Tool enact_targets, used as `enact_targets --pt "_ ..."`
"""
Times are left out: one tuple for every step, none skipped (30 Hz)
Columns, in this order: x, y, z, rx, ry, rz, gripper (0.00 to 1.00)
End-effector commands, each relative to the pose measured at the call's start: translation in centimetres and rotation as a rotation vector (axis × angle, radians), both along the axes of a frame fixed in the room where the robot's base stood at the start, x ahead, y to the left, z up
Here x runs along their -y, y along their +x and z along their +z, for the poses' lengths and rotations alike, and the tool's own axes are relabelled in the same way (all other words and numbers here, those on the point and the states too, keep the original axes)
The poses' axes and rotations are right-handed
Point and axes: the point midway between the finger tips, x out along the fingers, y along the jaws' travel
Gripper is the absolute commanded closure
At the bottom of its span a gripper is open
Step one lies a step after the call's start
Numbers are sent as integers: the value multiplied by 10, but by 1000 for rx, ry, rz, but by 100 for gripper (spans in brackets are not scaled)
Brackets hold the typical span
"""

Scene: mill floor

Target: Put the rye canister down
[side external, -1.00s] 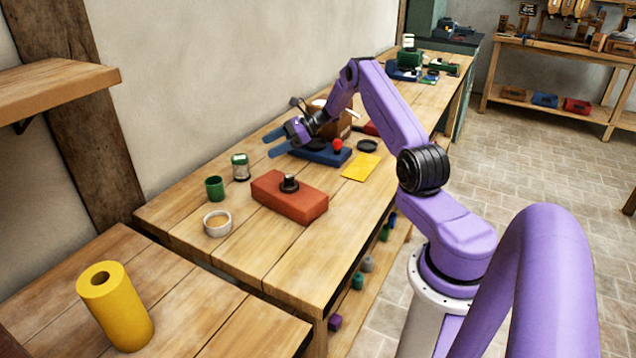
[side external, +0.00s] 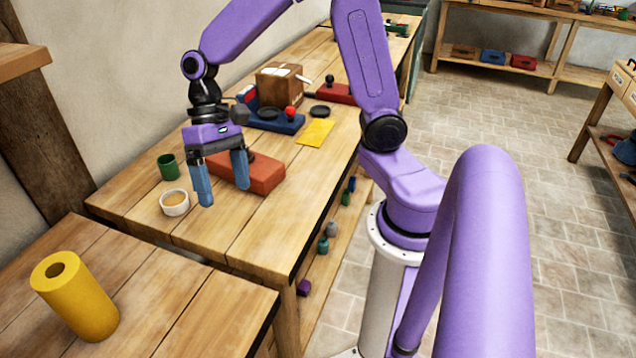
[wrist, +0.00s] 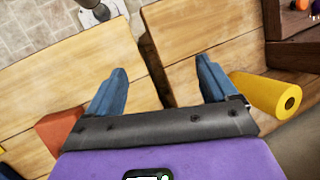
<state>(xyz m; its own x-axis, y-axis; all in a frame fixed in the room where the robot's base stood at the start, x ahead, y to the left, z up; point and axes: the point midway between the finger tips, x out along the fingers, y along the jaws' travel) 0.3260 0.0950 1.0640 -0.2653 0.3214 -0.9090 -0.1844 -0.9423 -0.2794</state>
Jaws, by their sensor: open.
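My gripper (side external: 222,182) points down over the front part of the workbench, in front of the brick-red block (side external: 262,174). Its two blue fingers are spread apart with nothing between them. In the wrist view, my gripper (wrist: 161,85) shows bare planks and a dark gap between the tabletops between its fingers. I cannot make out the rye canister in either current view. The small green-and-white canister seen earlier beside the green cup (side external: 168,167) does not show now; my gripper covers that area in the side view.
A white bowl (side external: 174,203) stands just left of my fingers. A yellow cylinder (side external: 74,296) stands on the nearer table. Behind are a blue block with a red knob (side external: 290,113), a yellow sheet (side external: 315,132) and a cardboard box (side external: 283,84).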

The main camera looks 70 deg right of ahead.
Motion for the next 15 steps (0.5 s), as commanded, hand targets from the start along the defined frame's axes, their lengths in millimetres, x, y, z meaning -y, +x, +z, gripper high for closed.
enact_targets --pt "-3 -23 4 46 -17 118 14" --pt "-3 -34 6 70 -27 185 14" --pt "-2 -50 7 102 -40 276 14" --pt "-1 -61 8 128 -49 345 14" --pt "1 -71 9 154 -57 413 14" --pt "4 -85 10 187 -66 504 14" --pt "6 -94 10 213 -73 572 14" --pt "9 -103 11 240 -78 640 14" --pt "13 -114 11 275 -84 727 14" --pt "16 -122 11 299 -88 790 14" --pt "20 -129 11 321 -91 850 14" --pt "24 -136 11 351 -94 923 14" --pt "27 -141 11 373 -96 973 14" --pt "30 -146 10 392 -97 1020 14" --pt "33 -151 10 412 -99 1073 14"
